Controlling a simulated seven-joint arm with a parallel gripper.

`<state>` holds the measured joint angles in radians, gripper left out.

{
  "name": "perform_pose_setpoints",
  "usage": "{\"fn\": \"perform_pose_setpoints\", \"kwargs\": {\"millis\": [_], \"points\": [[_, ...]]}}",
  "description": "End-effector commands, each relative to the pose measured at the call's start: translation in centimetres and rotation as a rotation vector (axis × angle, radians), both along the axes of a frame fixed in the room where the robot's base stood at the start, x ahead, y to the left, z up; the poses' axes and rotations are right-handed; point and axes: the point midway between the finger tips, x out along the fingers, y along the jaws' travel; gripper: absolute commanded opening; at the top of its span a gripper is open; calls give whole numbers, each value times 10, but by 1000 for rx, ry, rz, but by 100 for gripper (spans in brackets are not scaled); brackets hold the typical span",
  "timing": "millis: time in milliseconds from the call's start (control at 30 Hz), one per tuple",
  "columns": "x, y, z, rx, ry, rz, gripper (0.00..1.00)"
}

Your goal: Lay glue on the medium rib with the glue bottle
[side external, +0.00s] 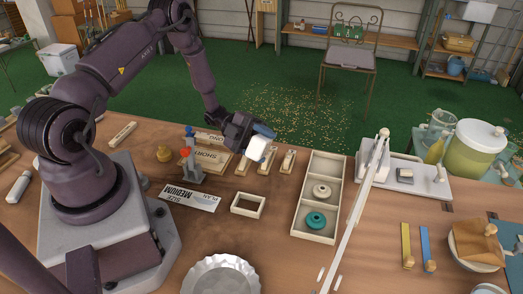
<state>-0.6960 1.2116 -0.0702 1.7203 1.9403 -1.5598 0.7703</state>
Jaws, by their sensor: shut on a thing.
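My gripper (259,141) is in the middle of the side view, above the row of wooden pieces. It is shut on a white thing with a blue part, which looks like the glue bottle (257,149). Its nozzle cannot be made out. Behind and below it, several slim wooden pieces (288,161) stand on the table; they may be the ribs, but I cannot tell which is medium. A plan card (190,201) reading "MEDIUM" lies in front of the boards marked "SHORT" (206,159) and "LONG" (209,137). No glue line is visible.
A compartment tray (316,238) holds a white and a teal round piece. A small stand with a red part (187,158) is beside the boards. A metal dish (221,274) sits at the front. A pale rod (350,230) crosses at right.

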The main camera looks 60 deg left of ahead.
Motion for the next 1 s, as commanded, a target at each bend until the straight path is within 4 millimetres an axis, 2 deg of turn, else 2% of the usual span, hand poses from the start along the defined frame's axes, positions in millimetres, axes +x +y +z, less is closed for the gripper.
{"fn": "perform_pose_setpoints", "kwargs": {"millis": [500,867,1000], "points": [[0,0,49,-1,-1,0,28],[0,0,51,3,-5,0,28],[2,1,57,84,-85,-1,28]]}}
